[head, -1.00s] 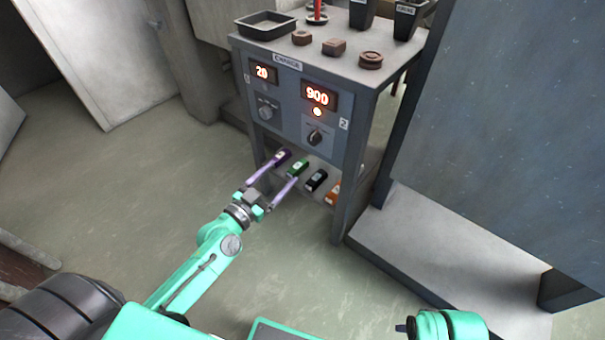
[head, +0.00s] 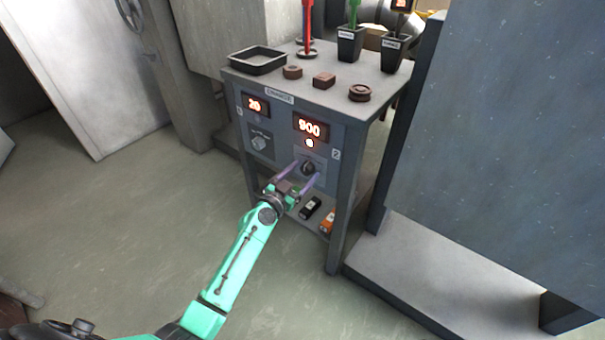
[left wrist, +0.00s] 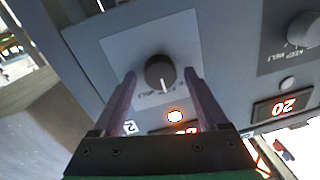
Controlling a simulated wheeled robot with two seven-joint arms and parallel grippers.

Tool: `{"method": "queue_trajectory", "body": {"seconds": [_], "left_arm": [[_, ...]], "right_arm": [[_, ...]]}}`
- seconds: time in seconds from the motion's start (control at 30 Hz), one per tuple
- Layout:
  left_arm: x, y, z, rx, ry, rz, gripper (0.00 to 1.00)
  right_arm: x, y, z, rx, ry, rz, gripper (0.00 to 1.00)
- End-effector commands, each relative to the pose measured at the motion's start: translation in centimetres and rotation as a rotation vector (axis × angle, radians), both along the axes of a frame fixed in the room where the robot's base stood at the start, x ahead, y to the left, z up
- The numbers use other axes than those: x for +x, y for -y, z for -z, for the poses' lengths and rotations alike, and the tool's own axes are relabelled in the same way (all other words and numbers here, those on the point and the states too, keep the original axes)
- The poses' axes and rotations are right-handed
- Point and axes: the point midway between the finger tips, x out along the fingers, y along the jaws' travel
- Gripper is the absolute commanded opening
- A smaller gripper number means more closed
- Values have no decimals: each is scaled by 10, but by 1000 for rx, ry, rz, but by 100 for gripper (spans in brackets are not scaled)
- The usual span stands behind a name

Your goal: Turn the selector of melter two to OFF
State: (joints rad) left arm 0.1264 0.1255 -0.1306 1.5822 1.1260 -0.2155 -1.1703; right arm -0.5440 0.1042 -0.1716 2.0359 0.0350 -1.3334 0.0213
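The selector of melter two (head: 308,168) is a dark round knob on the cabinet's right panel, below the lit lamp (head: 309,143) and the display reading 900 (head: 311,127). In the left wrist view the knob (left wrist: 159,72) has a white mark pointing down in the picture, towards small upside-down lettering and the glowing lamp (left wrist: 175,116). I cannot tell exactly which word it meets. My left gripper (head: 306,171) is open, its two purple fingers (left wrist: 160,76) either side of the knob, with gaps showing. Contact is not visible. My right gripper is out of view.
Melter one's selector (head: 260,141) sits left, under a display reading 20 (head: 256,104). On the cabinet top are a black tray (head: 258,68), brown pieces (head: 324,80) and black pots (head: 394,55). Black and orange items lie on the shelf below. A large grey block (head: 505,150) stands right.

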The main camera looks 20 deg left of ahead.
Motion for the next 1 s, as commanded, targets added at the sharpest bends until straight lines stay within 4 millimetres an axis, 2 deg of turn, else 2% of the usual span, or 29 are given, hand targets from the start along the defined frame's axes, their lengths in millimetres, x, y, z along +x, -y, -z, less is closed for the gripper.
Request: {"method": "queue_trajectory", "body": {"seconds": [0.03, 0.17, 0.2, 0.57, 1.0], "left_arm": [[0, 0, 0, 0, 0, 0, 53], [0, 0, 0, 0, 0, 0, 4], [0, 0, 0, 0, 0, 0, 0], [0, 0, 0, -50, -20, -1, 0], [0, -1, -2, -343, -137, 0, 0]], "right_arm": [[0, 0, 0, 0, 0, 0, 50], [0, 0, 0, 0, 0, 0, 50], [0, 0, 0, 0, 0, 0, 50], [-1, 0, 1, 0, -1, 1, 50], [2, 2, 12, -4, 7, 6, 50]]}}
